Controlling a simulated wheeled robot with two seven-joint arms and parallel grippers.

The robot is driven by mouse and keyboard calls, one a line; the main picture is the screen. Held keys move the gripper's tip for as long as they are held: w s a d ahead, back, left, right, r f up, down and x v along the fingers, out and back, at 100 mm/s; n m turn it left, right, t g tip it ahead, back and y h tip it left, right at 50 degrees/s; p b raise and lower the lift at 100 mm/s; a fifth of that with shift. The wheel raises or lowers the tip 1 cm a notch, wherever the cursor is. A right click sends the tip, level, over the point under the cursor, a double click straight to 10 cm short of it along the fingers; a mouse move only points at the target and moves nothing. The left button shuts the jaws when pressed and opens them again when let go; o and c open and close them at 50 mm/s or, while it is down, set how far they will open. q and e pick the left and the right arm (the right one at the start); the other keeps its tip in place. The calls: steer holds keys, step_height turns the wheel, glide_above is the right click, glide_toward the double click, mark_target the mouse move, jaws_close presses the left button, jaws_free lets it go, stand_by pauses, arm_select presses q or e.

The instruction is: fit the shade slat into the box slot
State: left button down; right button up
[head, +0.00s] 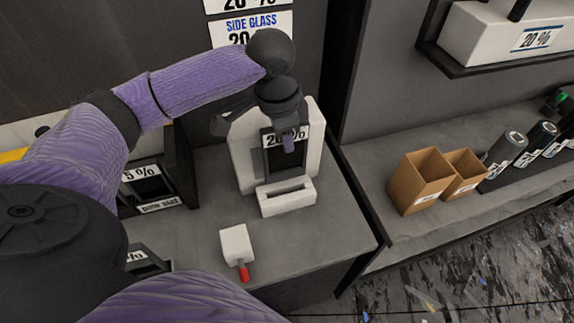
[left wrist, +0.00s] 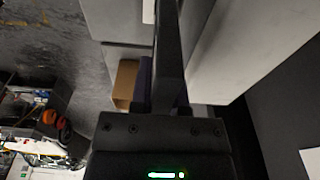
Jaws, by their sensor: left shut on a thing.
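The dark shade slat (head: 289,162), labelled 20 %, shows upright just below my left gripper (head: 288,143), in front of a white upright frame (head: 245,150). My left gripper is shut on the slat; the left wrist view shows the slat edge-on (left wrist: 168,50) between the fingers (left wrist: 165,95). The white slot box (head: 288,205) stands on the counter in front of the frame, its long opening facing up. The slat's lower edge is behind and above the box in the head view; I cannot tell the exact gap. My right gripper is out of view.
A white block tool with a red handle (head: 237,246) lies on the grey counter (head: 330,235) near its front. A black 5 % stand (head: 180,160) is at left. Cardboard boxes (head: 418,182) and dark rolls (head: 505,150) stand on the right-hand bench.

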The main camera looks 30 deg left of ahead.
mark_target(288, 177)
arm_select(q)
step_height(288, 177, down, 10)
steer(key=shift+r+b, duration=0.2)
steer(key=shift+b, duration=0.8)
steer(key=c, duration=0.6)
jaws_free()
steer(key=r+p, duration=0.1)
steer(key=r, duration=0.3)
steer(key=r+p, duration=0.1)
steer(key=r, duration=0.3)
steer(key=s+a+r+p, duration=0.1)
steer(key=r, duration=0.3)
steer(key=shift+r, duration=0.1)
